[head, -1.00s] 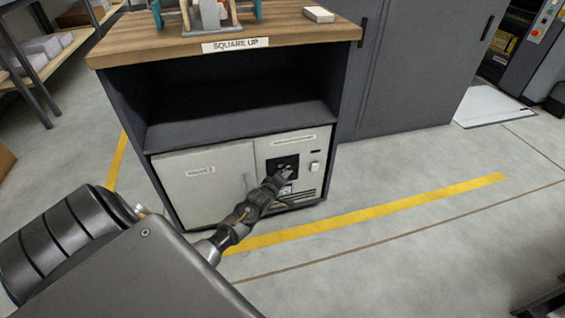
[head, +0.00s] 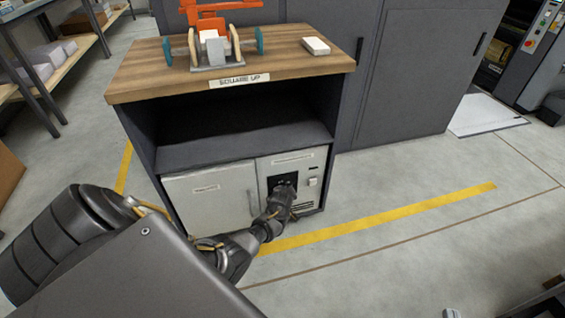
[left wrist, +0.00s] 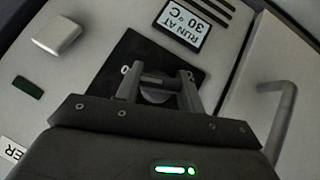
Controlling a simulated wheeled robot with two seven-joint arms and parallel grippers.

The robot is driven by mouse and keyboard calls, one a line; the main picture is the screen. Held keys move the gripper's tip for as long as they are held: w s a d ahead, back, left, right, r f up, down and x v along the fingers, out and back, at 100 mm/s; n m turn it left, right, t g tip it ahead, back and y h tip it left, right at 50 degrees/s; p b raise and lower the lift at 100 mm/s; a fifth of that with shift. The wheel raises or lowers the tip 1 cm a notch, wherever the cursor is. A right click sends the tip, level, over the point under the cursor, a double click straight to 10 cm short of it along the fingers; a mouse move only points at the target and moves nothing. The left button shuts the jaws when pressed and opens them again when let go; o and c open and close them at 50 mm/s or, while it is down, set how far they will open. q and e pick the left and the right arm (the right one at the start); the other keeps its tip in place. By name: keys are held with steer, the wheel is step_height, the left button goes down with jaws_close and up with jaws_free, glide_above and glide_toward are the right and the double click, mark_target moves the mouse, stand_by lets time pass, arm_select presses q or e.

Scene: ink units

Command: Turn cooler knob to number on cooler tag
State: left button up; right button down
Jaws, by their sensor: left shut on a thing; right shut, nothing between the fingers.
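The cooler (head: 293,162) is the pale right-hand unit in the base of the wooden-topped stand. In the left wrist view its knob (left wrist: 157,92) is round and grey, on a black dial plate (left wrist: 128,55) with a small white mark. My left gripper (left wrist: 160,80) is shut on the knob, one finger at each side. The knob's pointer and most dial numbers are hidden or too small to read. In the head view my left gripper (head: 284,188) is at the dial. My right gripper (head: 452,313) barely shows at the bottom edge.
A white switch (left wrist: 57,35) sits beside the dial plate, and a door handle (left wrist: 285,125) is at the other side. A pale cabinet door (head: 210,195) is left of the cooler. An open shelf (head: 240,145) is above.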

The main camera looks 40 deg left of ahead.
arm_select(q)
steer(key=shift+d+g, duration=0.1)
steer(key=shift+g, duration=0.2)
steer(key=shift+m+g+y, duration=0.8)
steer(key=shift+g, duration=0.1)
arm_select(e)
steer(key=shift+d+f, duration=0.15)
steer(key=shift+f, duration=0.2)
steer(key=shift+r, duration=0.15)
arm_select(q)
steer(key=o, duration=1)
